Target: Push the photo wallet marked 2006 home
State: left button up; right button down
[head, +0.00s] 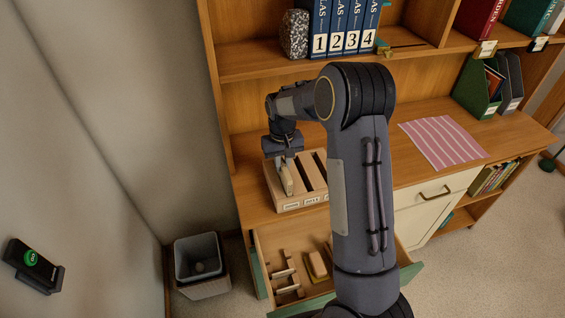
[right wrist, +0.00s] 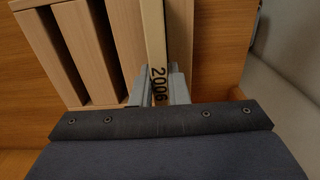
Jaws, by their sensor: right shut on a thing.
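The photo wallet marked 2006 (right wrist: 156,40) is a thin cream wallet with dark digits on its edge, seen in the right wrist view. My right gripper (right wrist: 159,90) is shut on it, one finger on each side. In the head view the wallet (head: 287,181) stands at the leftmost slot of a light wooden slotted box (head: 290,204), its top above the box. How deep it sits is hard to tell. The other slots beside it look dark and empty. My right gripper (head: 283,162) reaches down from above. My left gripper is not in view.
The box stands on the desk, above an open drawer (head: 267,244) with wooden pieces inside. Numbered atlas volumes (head: 344,28) and a speckled stone block (head: 295,34) stand on the shelf behind. A striped cloth (head: 442,141) lies to the right. A bin (head: 198,262) stands at the left.

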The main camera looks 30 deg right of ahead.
jog(key=shift+f+b, duration=0.45)
jog(key=shift+f, duration=0.3)
dwell(0.4)
jog(key=c, duration=1.3)
grip_release()
jog(key=shift+r, duration=0.1)
notch_tip(320, 180, up, 7)
jog(key=shift+b, duration=0.4)
jog(key=shift+r, duration=0.3)
